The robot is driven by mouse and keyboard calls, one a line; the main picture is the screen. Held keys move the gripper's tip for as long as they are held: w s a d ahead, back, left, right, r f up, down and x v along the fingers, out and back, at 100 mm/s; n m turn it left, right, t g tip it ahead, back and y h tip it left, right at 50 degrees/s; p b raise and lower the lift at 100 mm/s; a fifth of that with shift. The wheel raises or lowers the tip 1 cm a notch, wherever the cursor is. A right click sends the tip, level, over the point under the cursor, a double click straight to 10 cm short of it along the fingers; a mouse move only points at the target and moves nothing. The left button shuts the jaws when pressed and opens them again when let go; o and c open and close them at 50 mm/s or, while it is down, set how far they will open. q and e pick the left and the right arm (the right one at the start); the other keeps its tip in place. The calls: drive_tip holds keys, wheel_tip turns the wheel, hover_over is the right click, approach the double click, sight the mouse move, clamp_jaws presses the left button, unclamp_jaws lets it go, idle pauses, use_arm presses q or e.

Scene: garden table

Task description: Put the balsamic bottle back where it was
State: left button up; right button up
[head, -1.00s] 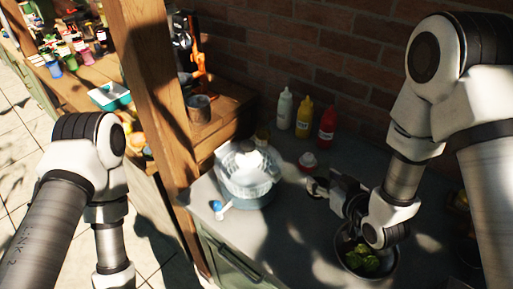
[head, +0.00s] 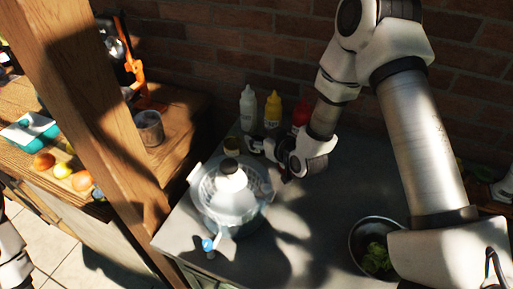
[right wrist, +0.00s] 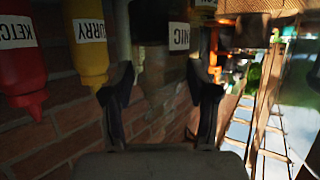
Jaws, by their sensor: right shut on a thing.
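My right gripper (head: 252,146) reaches over the grey counter from the right, close to the back bottles and behind the salad spinner. In the right wrist view, which is upside down, its two dark fingers (right wrist: 160,95) are shut on the balsamic bottle (right wrist: 155,70). The bottle is dark and glassy, with a pale label partly reading "MIC". In the head view I cannot clearly pick out the bottle behind the gripper. My left gripper is out of view.
White (head: 248,108), yellow curry (head: 272,110) and red ketchup (head: 300,112) squeeze bottles stand along the brick wall. A salad spinner (head: 215,222) is at front left. A steel bowl with greens (head: 358,240) is at right. A wooden post (head: 85,120) stands at left.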

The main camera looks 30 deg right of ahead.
wheel_tip(320, 180, down, 4)
drive_tip(key=shift+f+p, duration=0.1)
drive_tip(key=shift+p, duration=0.3)
drive_tip(key=shift+w+f, duration=0.1)
drive_tip(key=shift+f, duration=0.15)
drive_tip(key=o, duration=1.1)
drive_tip(key=b+v, duration=0.2)
drive_tip(key=v, duration=0.5)
drive_tip(key=shift+s+r, duration=0.25)
drive_tip(key=shift+s, duration=0.1)
